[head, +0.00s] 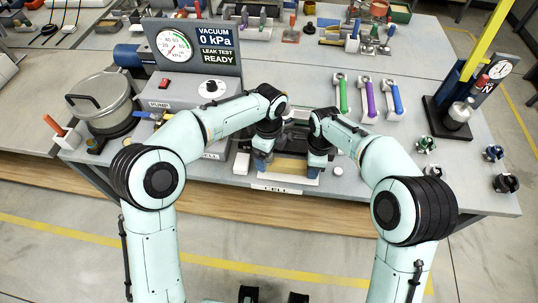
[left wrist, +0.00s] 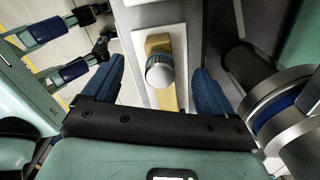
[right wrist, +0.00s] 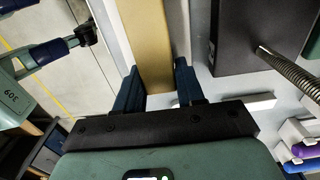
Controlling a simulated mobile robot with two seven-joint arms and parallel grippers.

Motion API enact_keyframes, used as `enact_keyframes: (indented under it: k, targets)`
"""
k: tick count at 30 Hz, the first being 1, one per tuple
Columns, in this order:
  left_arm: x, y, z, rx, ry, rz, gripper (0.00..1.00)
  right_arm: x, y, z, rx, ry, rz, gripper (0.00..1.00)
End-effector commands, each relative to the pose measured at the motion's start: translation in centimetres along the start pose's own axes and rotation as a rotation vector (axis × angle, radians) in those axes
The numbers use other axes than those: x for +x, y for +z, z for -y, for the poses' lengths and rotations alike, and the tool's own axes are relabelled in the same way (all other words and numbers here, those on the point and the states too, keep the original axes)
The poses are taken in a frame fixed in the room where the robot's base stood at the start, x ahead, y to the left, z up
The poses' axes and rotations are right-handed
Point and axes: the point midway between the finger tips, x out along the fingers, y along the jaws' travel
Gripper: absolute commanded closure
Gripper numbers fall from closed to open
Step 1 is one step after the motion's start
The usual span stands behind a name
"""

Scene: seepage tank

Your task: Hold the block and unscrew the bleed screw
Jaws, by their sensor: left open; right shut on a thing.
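The block (head: 290,165) is a brass-coloured bar lying in a pale tray at the bench's front edge, above the CELL label. It also shows in the right wrist view (right wrist: 150,35) between the fingers of my right gripper (right wrist: 157,85), which is shut on it. The bleed screw (left wrist: 159,70) is a round silver knob with a blue-grey ribbed side on the block in the left wrist view. My left gripper (left wrist: 155,85) is open, with a blue finger on each side of the knob and gaps between. In the head view the arms partly hide the screw.
A gauge panel (head: 190,47) reads 0 kPa, LEAK TEST READY. A steel pot (head: 103,102) stands left. Green, purple and blue handled tools (head: 368,98) stand close right of the cell. A dark box with a ribbed hose (right wrist: 285,65) is close to my right gripper.

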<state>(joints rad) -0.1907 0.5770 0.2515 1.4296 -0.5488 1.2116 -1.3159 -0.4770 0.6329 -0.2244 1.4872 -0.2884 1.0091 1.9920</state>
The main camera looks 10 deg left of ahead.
Motion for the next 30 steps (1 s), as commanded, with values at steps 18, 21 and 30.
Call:
enact_keyframes:
  k: [18, 21, 30]
  targets:
    - [-3.6, 0.0, 0.1, 0.0, -0.008, 0.001, 0.15, 0.1, -0.1, -0.1, -0.001, 0.004, -0.004, 0.95]
    - [-4.6, 0.0, 0.1, -0.001, -0.008, 0.001, 0.15, 0.1, -0.1, -0.1, 0.0, 0.004, -0.004, 0.95]
    - [-7.0, 0.1, 0.1, -0.001, -0.006, 0.001, 0.15, 0.2, -0.2, -0.1, 0.001, 0.005, -0.006, 0.95]
